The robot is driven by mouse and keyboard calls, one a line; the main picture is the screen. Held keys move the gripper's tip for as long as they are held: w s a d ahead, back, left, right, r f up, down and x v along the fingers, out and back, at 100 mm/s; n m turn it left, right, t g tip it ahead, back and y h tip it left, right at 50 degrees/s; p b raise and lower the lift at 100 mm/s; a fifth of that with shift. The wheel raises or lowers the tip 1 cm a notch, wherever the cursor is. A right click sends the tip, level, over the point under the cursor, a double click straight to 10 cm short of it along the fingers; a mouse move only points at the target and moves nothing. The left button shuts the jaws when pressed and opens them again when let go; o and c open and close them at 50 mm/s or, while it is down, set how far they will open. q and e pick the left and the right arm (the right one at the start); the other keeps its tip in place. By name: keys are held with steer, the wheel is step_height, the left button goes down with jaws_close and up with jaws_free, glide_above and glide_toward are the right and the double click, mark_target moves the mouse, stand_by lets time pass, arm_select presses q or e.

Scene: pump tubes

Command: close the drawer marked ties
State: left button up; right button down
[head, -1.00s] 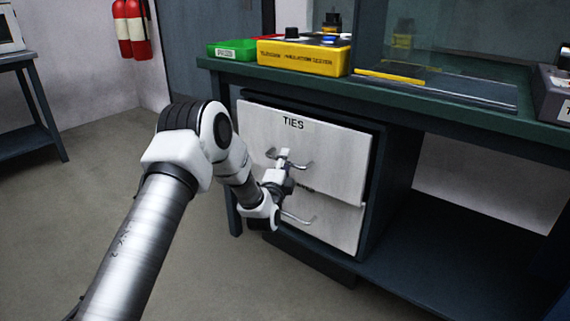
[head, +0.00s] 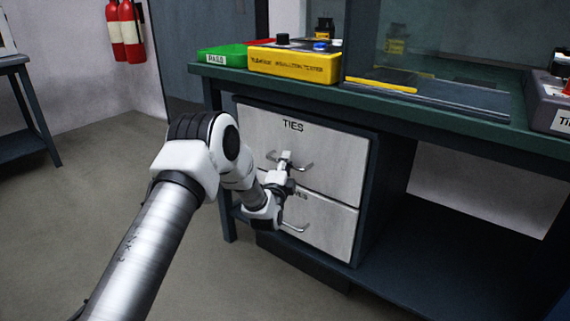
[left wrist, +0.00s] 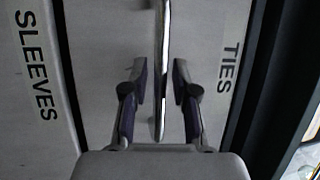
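The drawer marked TIES (head: 335,150) is the upper white drawer under the bench. Its front looks flush, or nearly so, with the lower drawer and the cabinet. My left gripper (head: 286,160) is at its bar handle (head: 308,166). In the left wrist view, the gripper (left wrist: 160,85) is open, with the TIES handle (left wrist: 161,50) between its fingers and a gap on both sides. The TIES label (left wrist: 229,68) shows right of the handle. Whether the gripper touches the drawer front is unclear. My right gripper is out of view.
The lower drawer, marked SLEEVES (left wrist: 35,65), sits directly below with its own handle (head: 294,228). The bench top (head: 450,122) above holds a green PASS tray (head: 222,56) and a yellow tester (head: 295,66). Open floor (head: 100,200) lies left of the cabinet.

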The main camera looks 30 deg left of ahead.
arm_select(q)
steer(key=v, duration=1.2)
steer(key=shift+f, duration=0.1)
